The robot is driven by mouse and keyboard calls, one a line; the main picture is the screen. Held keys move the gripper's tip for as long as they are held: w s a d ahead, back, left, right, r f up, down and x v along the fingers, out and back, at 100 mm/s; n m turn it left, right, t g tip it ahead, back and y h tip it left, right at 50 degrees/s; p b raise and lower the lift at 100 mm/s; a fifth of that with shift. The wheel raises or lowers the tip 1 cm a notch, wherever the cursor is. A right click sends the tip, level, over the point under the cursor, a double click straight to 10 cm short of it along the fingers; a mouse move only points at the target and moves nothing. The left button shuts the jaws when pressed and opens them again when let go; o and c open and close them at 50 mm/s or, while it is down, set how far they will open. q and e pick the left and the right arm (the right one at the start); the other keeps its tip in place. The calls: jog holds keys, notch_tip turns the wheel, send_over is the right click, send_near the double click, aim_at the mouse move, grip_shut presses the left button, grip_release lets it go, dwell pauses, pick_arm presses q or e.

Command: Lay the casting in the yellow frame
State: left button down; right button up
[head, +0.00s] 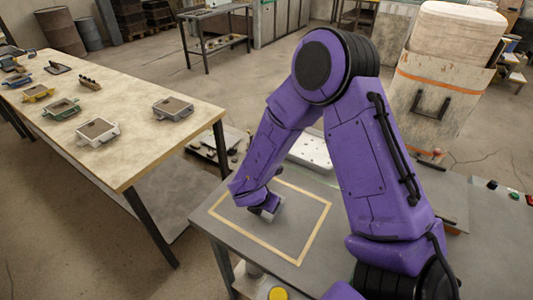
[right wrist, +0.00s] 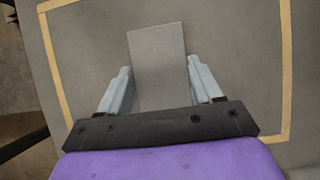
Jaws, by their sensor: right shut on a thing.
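The yellow frame (head: 318,236) is a thin outline on the grey table in front of me. My right gripper (head: 266,208) reaches down inside it, left of its middle. In the right wrist view the two fingers of this gripper (right wrist: 158,92) are shut on the casting (right wrist: 158,55), a flat grey rectangular block. The frame also shows there (right wrist: 285,60) around the block. The casting is mostly hidden by the gripper in the head view, and I cannot tell whether it touches the table. My left gripper is not in view.
A long table (head: 150,160) at the left holds several small moulds (head: 97,131). A white perforated tray (head: 311,150) lies behind my right arm. Buttons (head: 514,196) sit at the right edge. The area inside the frame is otherwise clear.

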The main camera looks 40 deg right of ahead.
jog(key=shift+s+f, duration=0.1)
jog(key=shift+s, duration=0.1)
jog(key=o, duration=1.4)
jog(key=shift+w, duration=0.15)
jog(key=shift+r, duration=0.4)
jog(key=v, duration=1.1)
jog(key=shift+r, duration=0.25)
jog(key=shift+a, duration=0.15)
